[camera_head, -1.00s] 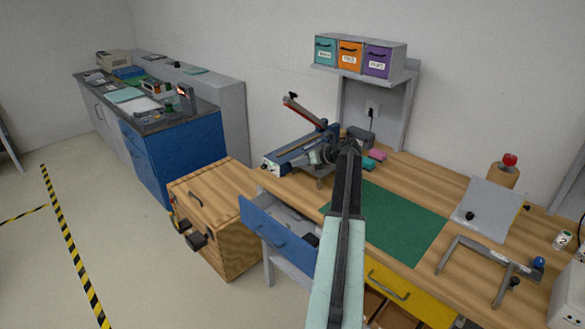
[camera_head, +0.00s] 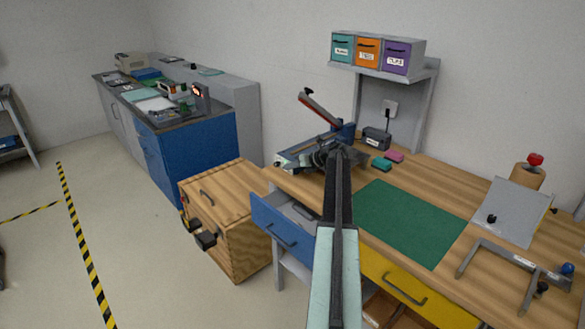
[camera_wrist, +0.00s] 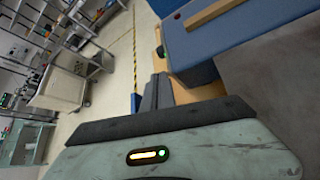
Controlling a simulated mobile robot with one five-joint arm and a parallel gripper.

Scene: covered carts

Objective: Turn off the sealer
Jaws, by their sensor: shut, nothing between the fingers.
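The sealer (camera_head: 290,157) is a long blue and grey machine at the left end of the wooden workbench. Its red lever (camera_head: 322,107) is raised, slanting up to the left to a black knob. My gripper (camera_head: 316,153) is shut and empty beside the sealer's body and hides part of it. In the wrist view, the blue body (camera_wrist: 240,20) of the sealer fills the upper right, with a small red dot near its edge.
A green mat (camera_head: 410,222) lies on the bench. A small dark box (camera_head: 376,138) and pink and teal blocks lie behind my arm. A blue drawer (camera_head: 280,235) stands open below the sealer, beside a wooden crate (camera_head: 222,210). A metal plate (camera_head: 512,210) stands at right.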

